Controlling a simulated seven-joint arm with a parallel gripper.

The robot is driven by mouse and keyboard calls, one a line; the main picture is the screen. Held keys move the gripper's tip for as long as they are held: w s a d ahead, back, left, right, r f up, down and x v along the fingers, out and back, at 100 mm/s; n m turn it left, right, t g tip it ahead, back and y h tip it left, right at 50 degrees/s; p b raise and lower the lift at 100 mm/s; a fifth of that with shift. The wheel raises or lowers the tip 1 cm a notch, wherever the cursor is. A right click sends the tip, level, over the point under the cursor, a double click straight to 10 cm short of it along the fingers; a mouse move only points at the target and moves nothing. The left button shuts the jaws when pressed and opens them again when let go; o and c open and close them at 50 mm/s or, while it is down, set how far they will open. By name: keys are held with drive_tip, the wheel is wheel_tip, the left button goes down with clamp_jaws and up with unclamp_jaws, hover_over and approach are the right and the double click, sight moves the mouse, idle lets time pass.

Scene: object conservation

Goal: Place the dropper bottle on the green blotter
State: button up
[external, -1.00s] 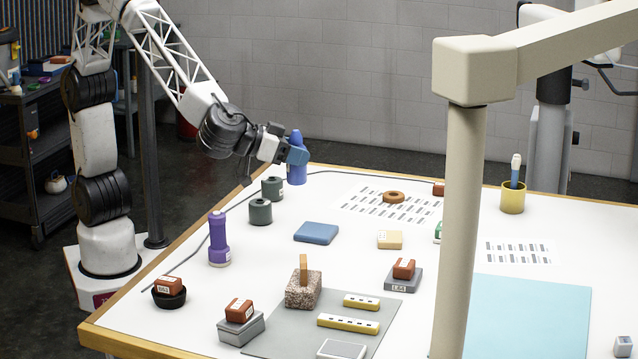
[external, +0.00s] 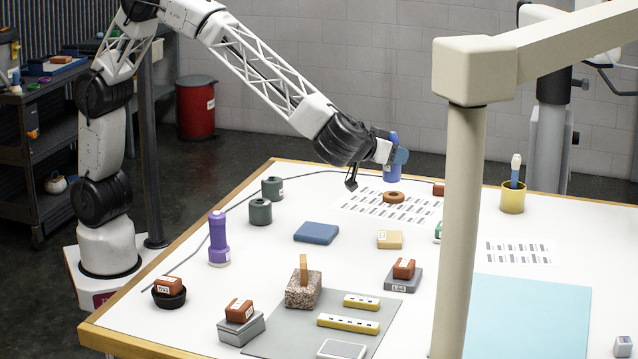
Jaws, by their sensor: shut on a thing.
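My gripper (external: 399,155) is shut on a blue bottle (external: 392,175), which looks like the dropper bottle. It holds the bottle upright near the table's back edge, beside a printed sheet. Whether the bottle's base clears the table is hard to tell. The fingers cover the bottle's middle. A pale blue-green mat (external: 535,315), the sheet nearest to a green blotter in view, lies flat at the front right. Its visible part is bare, and a post hides its left edge. My gripper is well behind and to the left of it.
A thick beige post (external: 462,230) stands between the grey mat (external: 270,342) and the blue-green one. A yellow cup (external: 513,199) stands at the back right. A brown ring (external: 393,197) lies near the bottle. A purple flashlight-like thing (external: 218,240) stands at left. A cable crosses the back.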

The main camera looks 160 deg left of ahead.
sight(385, 169)
wheel_tip(385, 169, down, 4)
drive_tip(key=shift+d+f, duration=0.15)
drive_tip(key=shift+f, duration=0.05)
drive_tip(key=shift+w, duration=0.1)
drive_tip(key=w+a+f, duration=0.1)
drive_tip(key=w+a, duration=1)
drive_tip(key=shift+w+f, duration=0.15)
drive_tip(key=shift+f, duration=0.1)
idle(0.4)
drive_tip(key=shift+a, duration=0.1)
drive_tip(key=shift+f, duration=1.7)
drive_tip(key=shift+f, duration=0.2)
